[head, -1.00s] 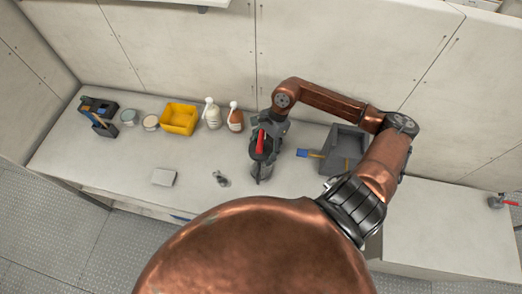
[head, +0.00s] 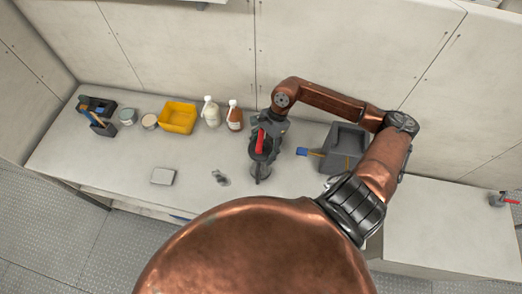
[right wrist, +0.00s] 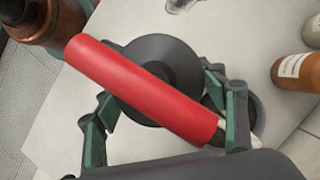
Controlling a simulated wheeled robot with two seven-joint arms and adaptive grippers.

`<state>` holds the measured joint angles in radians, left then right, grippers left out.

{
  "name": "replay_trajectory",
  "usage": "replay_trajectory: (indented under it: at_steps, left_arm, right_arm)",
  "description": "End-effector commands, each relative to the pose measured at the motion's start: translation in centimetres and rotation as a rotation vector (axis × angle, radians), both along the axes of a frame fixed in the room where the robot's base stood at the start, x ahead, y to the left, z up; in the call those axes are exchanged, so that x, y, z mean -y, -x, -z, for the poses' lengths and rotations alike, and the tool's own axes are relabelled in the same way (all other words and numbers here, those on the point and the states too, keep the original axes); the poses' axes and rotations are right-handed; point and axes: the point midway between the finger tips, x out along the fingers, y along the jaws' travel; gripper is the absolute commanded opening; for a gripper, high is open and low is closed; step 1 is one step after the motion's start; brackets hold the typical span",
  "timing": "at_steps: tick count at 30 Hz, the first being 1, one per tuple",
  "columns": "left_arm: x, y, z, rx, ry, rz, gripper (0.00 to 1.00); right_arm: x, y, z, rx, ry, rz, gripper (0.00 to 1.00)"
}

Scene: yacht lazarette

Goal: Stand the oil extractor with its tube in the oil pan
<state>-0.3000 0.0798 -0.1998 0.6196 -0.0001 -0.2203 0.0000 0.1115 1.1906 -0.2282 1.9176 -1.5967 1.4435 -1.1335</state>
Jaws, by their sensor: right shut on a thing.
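The oil extractor (head: 260,166), a dark upright body with a red bar handle (head: 260,141), is at the middle of the bench. My right gripper (head: 266,131) is shut on it at the handle. In the right wrist view the red handle (right wrist: 140,87) lies between the green-padded fingers, above the dark round top (right wrist: 160,60). Whether its base touches the bench is unclear. A pale tube end (right wrist: 252,141) shows beside the handle. A grey open pan-like container (head: 346,141) stands to the right, partly behind my arm; I cannot tell surely that it is the oil pan. My left gripper is not in view.
A blue-ended tool (head: 302,151) lies by the grey container. Left are a white bottle (head: 211,114), brown bottle (head: 235,119), yellow tub (head: 178,117), tins (head: 150,121) and a dark caddy (head: 97,114). A pale block (head: 163,176) and small metal part (head: 221,178) lie in front.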

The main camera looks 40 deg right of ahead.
Motion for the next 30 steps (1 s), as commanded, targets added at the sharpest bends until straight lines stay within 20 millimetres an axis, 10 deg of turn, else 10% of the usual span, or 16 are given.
replay_trajectory:
  at_steps: [5,6,14,30]
  left_arm:
    - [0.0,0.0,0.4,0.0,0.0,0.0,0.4]
    - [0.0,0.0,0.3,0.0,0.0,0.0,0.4]
    - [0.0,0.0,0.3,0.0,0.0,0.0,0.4]
    - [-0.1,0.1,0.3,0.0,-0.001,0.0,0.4]
  right_arm:
    - [-0.1,-0.1,0.2,0.002,-0.002,0.0,0.07]
    - [-0.1,-0.1,0.2,0.002,-0.002,0.0,0.67]
    - [0.0,0.0,0.2,0.001,-0.001,-0.001,0.85]
    - [1.3,-0.1,-2.6,0.001,0.005,0.0,0.85]
